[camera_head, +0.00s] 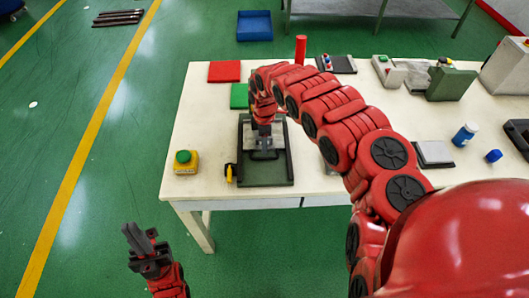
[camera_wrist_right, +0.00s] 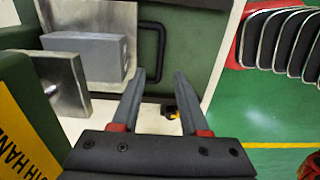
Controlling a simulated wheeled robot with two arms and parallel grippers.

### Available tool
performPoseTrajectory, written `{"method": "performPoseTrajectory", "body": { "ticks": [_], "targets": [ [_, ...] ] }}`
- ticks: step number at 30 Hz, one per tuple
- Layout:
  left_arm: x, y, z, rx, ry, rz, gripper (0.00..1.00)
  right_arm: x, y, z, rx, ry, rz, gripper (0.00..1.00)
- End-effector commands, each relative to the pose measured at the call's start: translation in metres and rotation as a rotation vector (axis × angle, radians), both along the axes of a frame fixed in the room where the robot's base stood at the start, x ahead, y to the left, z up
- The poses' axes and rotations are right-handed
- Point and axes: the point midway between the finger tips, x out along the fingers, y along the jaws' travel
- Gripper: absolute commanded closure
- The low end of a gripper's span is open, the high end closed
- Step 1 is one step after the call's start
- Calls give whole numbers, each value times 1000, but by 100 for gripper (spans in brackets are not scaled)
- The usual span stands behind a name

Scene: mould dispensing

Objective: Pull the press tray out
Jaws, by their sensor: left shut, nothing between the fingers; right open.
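The press (camera_head: 266,176) is a dark frame with a green base at the front left of the white table. In the right wrist view, a metal plate (camera_wrist_right: 108,18) carries a grey block (camera_wrist_right: 85,58), and a black loop handle (camera_wrist_right: 159,48) stands beside them. I take these for the press tray. My right gripper (camera_head: 263,143) reaches down over the press from above. In the right wrist view, its fingers (camera_wrist_right: 160,90) are apart and empty, with the handle close to the left fingertip; contact cannot be told. My left gripper (camera_head: 136,238) is shut and empty, off the table's front left.
A yellow box with a green button (camera_head: 185,162) stands left of the press. The table's front edge is close to the press.

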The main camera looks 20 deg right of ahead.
Motion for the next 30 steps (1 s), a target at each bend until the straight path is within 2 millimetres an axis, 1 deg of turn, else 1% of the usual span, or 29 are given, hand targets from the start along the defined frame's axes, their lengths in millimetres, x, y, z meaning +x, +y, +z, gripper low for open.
{"method": "performPoseTrajectory", "body": {
  "ticks": [3, 9, 12, 18, 28, 29, 30],
  "targets": [
    [0, 0, 6, 0, 0, 0, 100, -1, 3, -19, 5, 2, 1, 56],
    [0, 0, 9, 0, 0, 0, 100, 0, 2, -46, 2, 0, 1, 56],
    [0, 0, 10, 0, 0, 0, 100, 1, 3, -56, 5, -2, 2, 56],
    [0, 0, 10, 0, 0, 0, 100, 0, 1, -67, 0, -2, 0, 56],
    [0, 0, 10, 0, 0, 0, 100, 0, -1, -69, -2, -1, -1, 56],
    [0, 0, 10, 0, 0, 0, 100, 0, -1, -69, -2, -1, -1, 59],
    [0, 0, 10, 0, 0, 0, 100, 0, -1, -69, -2, -1, -1, 66]
  ]
}}
